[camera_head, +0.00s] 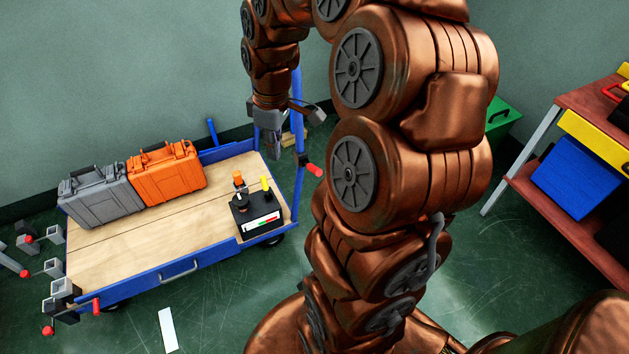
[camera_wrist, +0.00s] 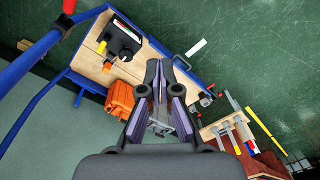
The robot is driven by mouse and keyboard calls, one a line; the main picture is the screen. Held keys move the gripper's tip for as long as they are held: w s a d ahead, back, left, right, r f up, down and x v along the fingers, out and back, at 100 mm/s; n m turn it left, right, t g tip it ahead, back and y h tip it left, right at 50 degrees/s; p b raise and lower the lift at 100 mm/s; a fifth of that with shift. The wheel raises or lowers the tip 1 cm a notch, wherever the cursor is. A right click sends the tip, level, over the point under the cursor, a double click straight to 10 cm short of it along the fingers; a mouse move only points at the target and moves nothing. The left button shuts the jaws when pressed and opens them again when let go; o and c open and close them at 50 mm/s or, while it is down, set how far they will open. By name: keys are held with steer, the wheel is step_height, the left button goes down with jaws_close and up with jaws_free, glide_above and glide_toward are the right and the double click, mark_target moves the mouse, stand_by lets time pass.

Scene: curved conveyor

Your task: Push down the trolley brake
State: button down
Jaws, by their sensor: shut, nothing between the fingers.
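The trolley (camera_head: 130,240) has a wooden deck and a blue frame; it also shows in the wrist view (camera_wrist: 93,65). A black box (camera_head: 258,218) with an orange-topped part, a yellow-topped part and a red and green strip sits at the deck's right end; it also shows in the wrist view (camera_wrist: 122,42). Red-tipped grey parts are at the right post (camera_head: 312,168) and the front left corner (camera_head: 96,306). I cannot tell which part is the brake. My gripper (camera_head: 272,148) is shut and empty, above the trolley's far right side; its fingers point at the deck in the wrist view (camera_wrist: 159,72).
A grey case (camera_head: 102,196) and an orange case (camera_head: 166,174) stand on the deck's far left. Blue handle posts (camera_head: 299,130) rise close to my gripper. A workbench (camera_head: 590,100) with a blue bin (camera_head: 580,180) is at right. Floor shows in front of the trolley.

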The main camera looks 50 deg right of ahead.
steer(key=w+d+f+b, duration=0.3)
steer(key=d+f, duration=0.4)
steer(key=n+t+b, duration=0.1)
steer(key=b, duration=0.2)
glide_above(316, 167)
steer(key=f, duration=0.6)
steer(key=shift+s+a+f, duration=0.1)
steer(key=shift+s+f, duration=0.05)
steer(key=shift+s, duration=0.1)
steer(key=shift+d+f+n, duration=0.2)
steer(key=shift+d+n, duration=0.1)
steer(key=shift+d, duration=0.2)
steer(key=shift+f, duration=0.1)
steer(key=shift+w+a+f+b, duration=0.15)
steer(key=shift+f+b, duration=0.45)
steer(key=shift+f, duration=1.1)
steer(key=shift+w+a+f+b, duration=0.1)
steer(key=shift+f+b, duration=0.45)
steer(key=shift+f, duration=1.15)
